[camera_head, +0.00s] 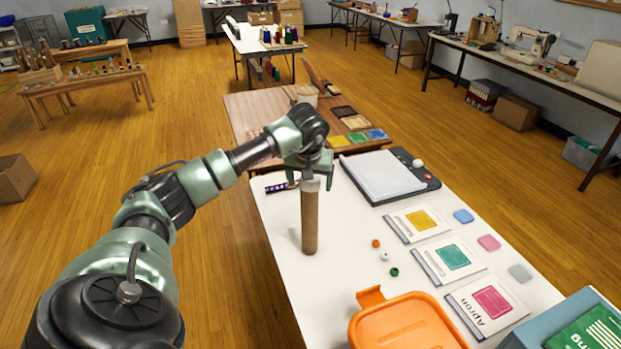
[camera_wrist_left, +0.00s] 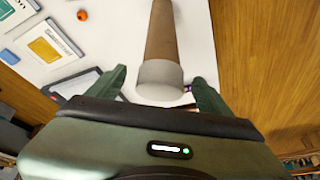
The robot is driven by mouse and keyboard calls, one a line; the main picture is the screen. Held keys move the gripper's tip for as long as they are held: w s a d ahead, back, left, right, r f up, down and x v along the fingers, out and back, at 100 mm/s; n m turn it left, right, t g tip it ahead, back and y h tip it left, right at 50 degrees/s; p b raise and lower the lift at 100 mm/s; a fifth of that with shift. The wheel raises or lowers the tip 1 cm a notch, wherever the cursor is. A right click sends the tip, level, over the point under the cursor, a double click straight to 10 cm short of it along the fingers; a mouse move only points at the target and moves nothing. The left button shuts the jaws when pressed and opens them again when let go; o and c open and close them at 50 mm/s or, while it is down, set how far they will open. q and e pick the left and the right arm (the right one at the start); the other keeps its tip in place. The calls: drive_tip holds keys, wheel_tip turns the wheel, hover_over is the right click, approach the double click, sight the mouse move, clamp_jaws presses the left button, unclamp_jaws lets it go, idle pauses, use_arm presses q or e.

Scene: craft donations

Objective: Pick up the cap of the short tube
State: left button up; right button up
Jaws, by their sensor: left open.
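A brown cardboard tube (camera_head: 310,222) stands upright on the white table, with a pale grey cap (camera_head: 311,185) on its top end. No second tube is clearly visible on this table to compare its length. My left gripper (camera_head: 307,172) is at the top of the tube, pointing down. In the left wrist view the tube (camera_wrist_left: 172,35) and its cap (camera_wrist_left: 160,78) lie between the two spread fingers of the left gripper (camera_wrist_left: 160,76). Gaps show on both sides of the cap, so the gripper is open. My right gripper is in neither view.
The white table (camera_head: 340,270) also holds an orange container (camera_head: 405,325), several flat craft packs (camera_head: 452,260), small beads (camera_head: 385,256) and a white-topped board (camera_head: 383,176). A purple strip (camera_head: 277,187) lies behind the tube. A wooden table (camera_head: 255,105) stands beyond.

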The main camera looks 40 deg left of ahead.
use_arm(q)
drive_tip(key=shift+f, duration=0.1)
drive_tip(key=c, duration=1.5)
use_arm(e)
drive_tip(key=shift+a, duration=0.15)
